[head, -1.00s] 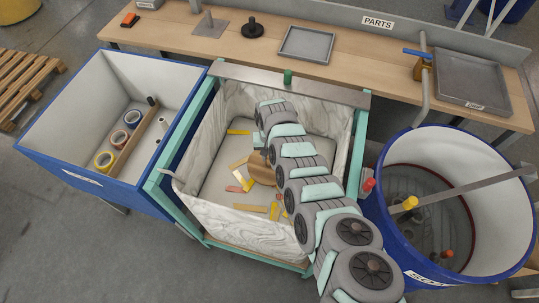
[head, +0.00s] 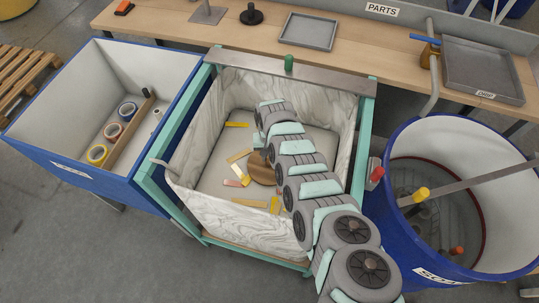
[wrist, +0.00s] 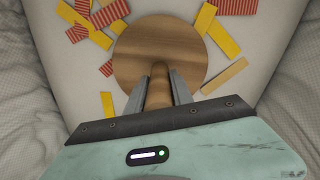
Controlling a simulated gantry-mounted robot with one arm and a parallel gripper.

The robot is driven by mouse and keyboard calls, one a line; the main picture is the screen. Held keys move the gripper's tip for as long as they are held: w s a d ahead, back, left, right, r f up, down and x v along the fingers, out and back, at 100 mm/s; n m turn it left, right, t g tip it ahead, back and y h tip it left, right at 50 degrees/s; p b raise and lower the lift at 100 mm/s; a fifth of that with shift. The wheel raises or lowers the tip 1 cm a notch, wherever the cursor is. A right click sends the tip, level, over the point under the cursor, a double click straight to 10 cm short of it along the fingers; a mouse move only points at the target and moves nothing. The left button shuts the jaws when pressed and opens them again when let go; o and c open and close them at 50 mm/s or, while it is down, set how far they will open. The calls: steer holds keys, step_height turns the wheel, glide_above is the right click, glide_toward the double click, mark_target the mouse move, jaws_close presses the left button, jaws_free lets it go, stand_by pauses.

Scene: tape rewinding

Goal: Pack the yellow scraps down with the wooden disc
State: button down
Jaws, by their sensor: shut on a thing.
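The wooden disc (wrist: 190,50) is round with an upright peg handle (wrist: 160,85). My gripper (wrist: 156,88) is shut on that handle, a finger on either side. In the head view the disc (head: 262,170) is low in the marbled-lined bin (head: 205,195), partly hidden by my arm. In the head view, a yellow scrap (head: 237,125) lies near the bin's far side and another (head: 243,179) beside the disc. I cannot tell whether the disc touches the floor.
Red-striped scraps (wrist: 110,14) and tan scraps (wrist: 223,75) lie among the yellow ones. A blue box (head: 60,165) with tape rolls stands left. A round blue drum (head: 400,235) with a bar across stands right. The parts bench (head: 180,38) runs behind.

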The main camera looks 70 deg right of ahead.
mark_target(269, 166)
steer(key=shift+f+b, duration=3.4)
steer(key=shift+f, duration=0.95)
step_height(269, 166, up, 10)
steer(key=p, duration=1)
steer(key=shift+r, duration=0.15)
